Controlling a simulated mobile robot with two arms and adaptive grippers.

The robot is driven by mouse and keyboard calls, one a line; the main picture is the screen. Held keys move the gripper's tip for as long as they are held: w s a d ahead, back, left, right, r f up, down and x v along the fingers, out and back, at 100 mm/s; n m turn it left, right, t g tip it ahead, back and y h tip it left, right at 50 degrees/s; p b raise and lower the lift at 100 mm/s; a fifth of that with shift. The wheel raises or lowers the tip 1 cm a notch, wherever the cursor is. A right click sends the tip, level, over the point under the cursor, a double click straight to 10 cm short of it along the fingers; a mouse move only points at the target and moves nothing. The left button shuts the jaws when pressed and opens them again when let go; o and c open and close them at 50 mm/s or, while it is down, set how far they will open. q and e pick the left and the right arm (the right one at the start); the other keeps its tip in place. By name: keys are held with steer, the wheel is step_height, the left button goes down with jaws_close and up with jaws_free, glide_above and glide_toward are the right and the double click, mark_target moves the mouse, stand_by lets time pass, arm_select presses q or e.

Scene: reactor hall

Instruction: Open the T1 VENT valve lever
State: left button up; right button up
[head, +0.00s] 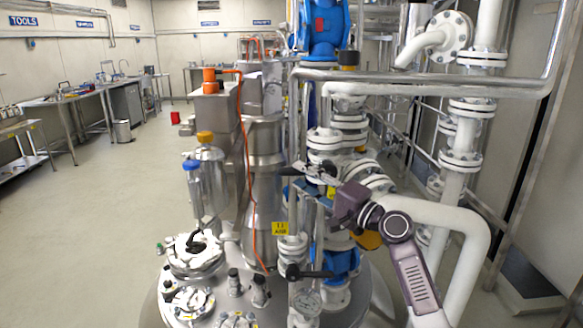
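My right gripper (318,178) reaches in from the lower right, with its fingers among the pipes above the reactor vessel (228,304). A dark lever handle (289,171) shows just left of the fingertips; I cannot tell whether they touch it. A small yellow part (331,192) shows beside the fingers. The fingers are small and overlap the pipework, so their opening is unclear. Lower down, a second black lever (308,272) lies roughly level on a valve. A yellow tag (280,228) reading T1 hangs nearby; its second line is unreadable. No VENT label is readable. My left gripper is out of view.
A steel column (262,180) with an orange cable stands left of the gripper. A blue valve (342,264) and white flanged pipes (464,145) crowd below and right. A horizontal steel rail (440,78) crosses above. Open floor (85,230) lies left.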

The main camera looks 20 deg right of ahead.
mark_target(297, 174)
steer(key=x, duration=0.3)
steer(key=shift+w+f+p, duration=0.1)
steer(key=shift+w+p, duration=0.2)
steer(key=shift+w, duration=0.35)
steer(key=shift+a, duration=0.2)
steer(key=shift+w, duration=0.1)
steer(key=c, duration=0.8)
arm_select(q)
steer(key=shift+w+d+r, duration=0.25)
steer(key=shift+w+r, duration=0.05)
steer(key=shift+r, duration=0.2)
arm_select(e)
jaws_close()
